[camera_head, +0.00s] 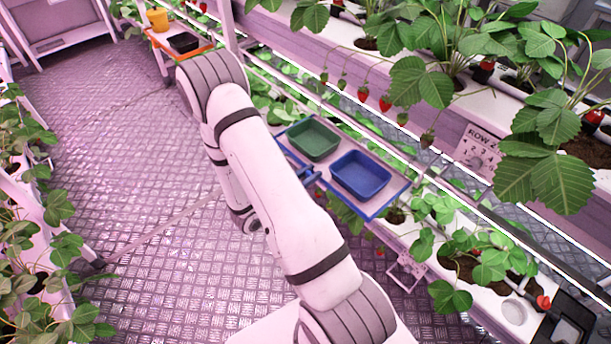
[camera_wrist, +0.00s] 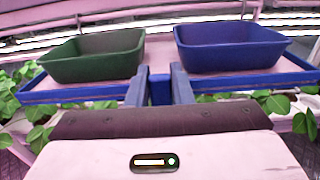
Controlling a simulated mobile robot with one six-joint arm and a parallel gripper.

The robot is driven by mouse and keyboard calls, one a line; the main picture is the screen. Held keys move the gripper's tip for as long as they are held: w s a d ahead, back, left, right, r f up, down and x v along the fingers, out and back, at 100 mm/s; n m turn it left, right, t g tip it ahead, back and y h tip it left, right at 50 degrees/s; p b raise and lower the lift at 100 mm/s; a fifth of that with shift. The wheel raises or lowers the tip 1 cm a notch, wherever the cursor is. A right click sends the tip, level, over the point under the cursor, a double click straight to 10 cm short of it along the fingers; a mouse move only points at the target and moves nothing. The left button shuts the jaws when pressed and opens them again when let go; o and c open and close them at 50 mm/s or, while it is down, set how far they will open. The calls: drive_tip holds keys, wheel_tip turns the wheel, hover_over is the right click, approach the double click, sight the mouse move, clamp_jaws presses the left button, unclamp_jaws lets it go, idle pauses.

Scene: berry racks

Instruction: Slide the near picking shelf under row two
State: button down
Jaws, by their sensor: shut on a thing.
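The near picking shelf (camera_head: 395,203) is a pale board with a blue edge. It sits at the row two rack beside the row sign (camera_head: 478,152). A green tray (camera_head: 313,140) and a blue tray (camera_head: 360,175) stand side by side on it. In the wrist view the shelf's blue front edge (camera_wrist: 70,95) runs across, with both trays upright behind it. My gripper (camera_head: 308,176) is at the middle of the front edge. In the wrist view its fingers (camera_wrist: 160,76) are closed on the shelf's blue handle (camera_wrist: 160,90).
Strawberry plants (camera_head: 555,180) and hanging berries overhang above. The metal floor aisle (camera_head: 130,170) on the left is clear.

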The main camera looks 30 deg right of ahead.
drive_tip(key=shift+s, duration=0.3)
drive_tip(key=c, duration=1.3)
unclamp_jaws()
drive_tip(key=shift+a, duration=0.1)
drive_tip(key=a, duration=0.3)
drive_tip(key=s+a, duration=0.1)
drive_tip(key=a, duration=0.3)
drive_tip(key=shift+s+a+b, duration=0.2)
drive_tip(key=shift+a+b, duration=0.05)
drive_tip(key=shift+b, duration=0.15)
drive_tip(key=shift+r, duration=0.1)
